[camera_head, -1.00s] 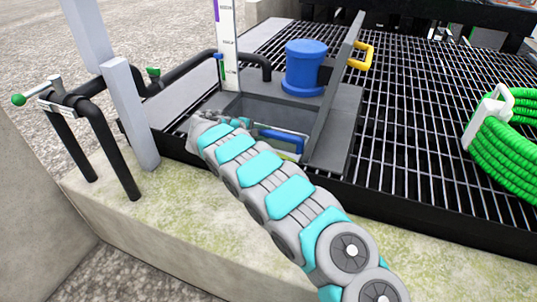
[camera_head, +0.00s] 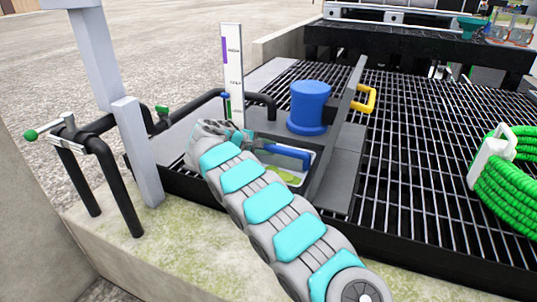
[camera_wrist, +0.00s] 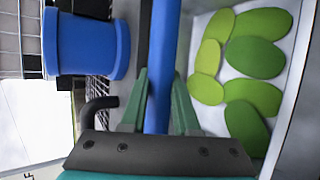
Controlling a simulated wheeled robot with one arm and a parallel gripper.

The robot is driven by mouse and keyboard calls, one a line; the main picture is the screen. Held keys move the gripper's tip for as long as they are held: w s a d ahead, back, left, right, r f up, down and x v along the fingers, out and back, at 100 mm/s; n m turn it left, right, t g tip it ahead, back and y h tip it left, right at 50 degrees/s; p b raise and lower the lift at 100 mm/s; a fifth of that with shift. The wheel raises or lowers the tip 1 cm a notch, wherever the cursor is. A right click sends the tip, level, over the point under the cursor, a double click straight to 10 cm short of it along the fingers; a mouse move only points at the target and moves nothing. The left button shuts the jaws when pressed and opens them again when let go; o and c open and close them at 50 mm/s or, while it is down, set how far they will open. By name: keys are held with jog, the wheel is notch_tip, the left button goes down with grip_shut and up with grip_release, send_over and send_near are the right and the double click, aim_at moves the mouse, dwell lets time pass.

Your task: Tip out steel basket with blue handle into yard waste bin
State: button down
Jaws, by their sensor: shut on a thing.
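The blue handle (camera_head: 288,153) of the steel basket (camera_wrist: 291,108) is between the fingers of my gripper (camera_wrist: 160,88) in the wrist view. The fingers are shut on it. The pale basket holds several flat green leaf-shaped pieces (camera_wrist: 254,56), some light and some darker green. In the head view the leaves (camera_head: 289,177) show below the handle, and my arm hides part of the basket. The basket is at the opening in the grated deck, beside the raised dark lid. I cannot make out a yard waste bin in either view.
The upright dark lid (camera_head: 340,128) with a yellow handle (camera_head: 365,99) stands right of the basket. A blue cylinder (camera_head: 310,108) is behind it. Black pipes (camera_head: 101,160) and a grey post (camera_head: 137,150) stand left. A coiled green hose (camera_head: 500,172) lies right on the grating (camera_head: 420,140).

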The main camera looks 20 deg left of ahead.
jog(key=shift+r, duration=0.1)
notch_tip(320, 180, up, 16)
jog(key=p, duration=0.9)
dwell(0.3)
